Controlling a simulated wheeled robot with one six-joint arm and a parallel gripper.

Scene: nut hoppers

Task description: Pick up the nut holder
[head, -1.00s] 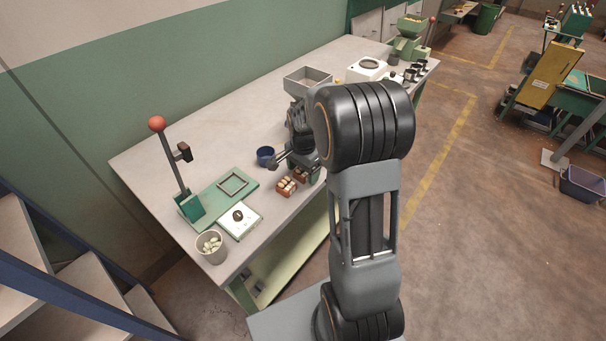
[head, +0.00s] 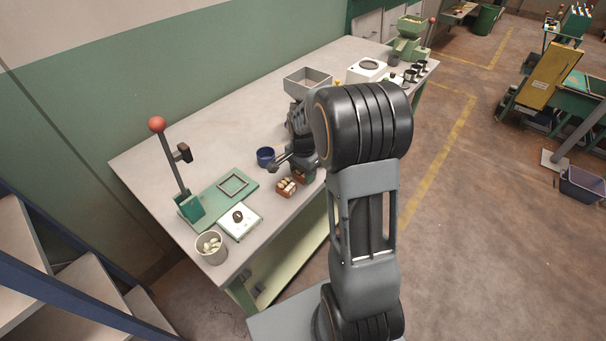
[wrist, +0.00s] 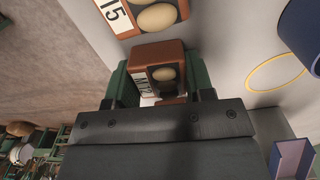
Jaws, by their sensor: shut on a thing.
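A brown nut holder (wrist: 165,52) with a white label and pale nuts sits between my fingers in the wrist view; it shows partly behind my gripper in the head view (head: 300,176). My gripper (wrist: 158,82) is shut on it, with a green finger part on either side. In the head view my gripper (head: 297,167) is low at the bench's front edge. I cannot tell whether the holder touches the bench. A second brown holder (head: 287,187), with larger nuts and a label reading 15, stands beside it; it also shows at the top of the wrist view (wrist: 155,18).
To the left are a green lever press (head: 190,205), a white scale (head: 240,221) and a cup of pale pieces (head: 211,248).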

